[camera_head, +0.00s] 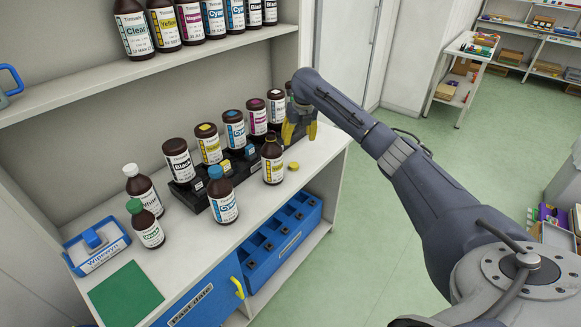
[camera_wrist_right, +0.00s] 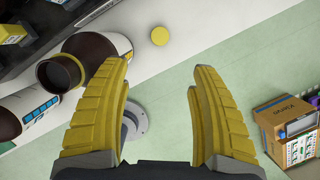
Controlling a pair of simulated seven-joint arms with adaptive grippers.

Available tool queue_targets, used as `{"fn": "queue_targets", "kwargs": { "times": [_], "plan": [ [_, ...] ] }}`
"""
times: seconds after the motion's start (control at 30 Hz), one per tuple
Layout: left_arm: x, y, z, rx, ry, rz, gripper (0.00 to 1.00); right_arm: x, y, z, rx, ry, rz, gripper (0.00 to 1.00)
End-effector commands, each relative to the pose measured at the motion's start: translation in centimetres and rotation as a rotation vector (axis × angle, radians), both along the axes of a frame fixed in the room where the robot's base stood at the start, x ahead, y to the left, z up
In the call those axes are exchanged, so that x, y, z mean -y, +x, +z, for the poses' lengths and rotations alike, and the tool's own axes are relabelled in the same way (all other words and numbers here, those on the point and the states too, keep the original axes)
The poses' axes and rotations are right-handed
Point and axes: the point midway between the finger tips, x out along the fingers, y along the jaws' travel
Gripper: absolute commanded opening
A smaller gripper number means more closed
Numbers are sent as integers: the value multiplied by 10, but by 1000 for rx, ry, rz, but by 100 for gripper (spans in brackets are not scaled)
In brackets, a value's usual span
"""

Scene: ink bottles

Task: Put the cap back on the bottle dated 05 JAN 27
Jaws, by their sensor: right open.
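An uncapped brown bottle with a yellow-marked label (camera_head: 273,170) stands upright on the counter in front of the dark rack. Its dark open mouth shows in the right wrist view (camera_wrist_right: 62,73). I cannot read its date. A loose yellow cap (camera_head: 293,166) lies flat on the counter just right of it; the cap also shows in the right wrist view (camera_wrist_right: 159,36). My right gripper (camera_head: 300,128) is open and empty, above the counter behind the bottle and cap in the head view. Its yellow fingers (camera_wrist_right: 160,80) are apart, touching neither. My left gripper is not in view.
A blue-capped Cyan bottle (camera_head: 222,195) stands left of the open one. A dark stepped rack (camera_head: 196,197) behind holds several capped bottles. White- and green-capped bottles, a blue wipes box (camera_head: 97,246) and a green mat (camera_head: 126,293) are further left. The counter's right end is clear.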

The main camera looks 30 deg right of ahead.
Motion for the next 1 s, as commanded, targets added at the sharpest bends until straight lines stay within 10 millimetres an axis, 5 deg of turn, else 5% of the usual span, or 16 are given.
{"fn": "queue_targets", "kwargs": {
  "times": [0.27,1.0],
  "plan": [
    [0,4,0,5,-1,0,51,0,2,-7,0,3,-2,63],
    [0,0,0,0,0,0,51,7,31,-114,0,2,-4,63]
  ]
}}
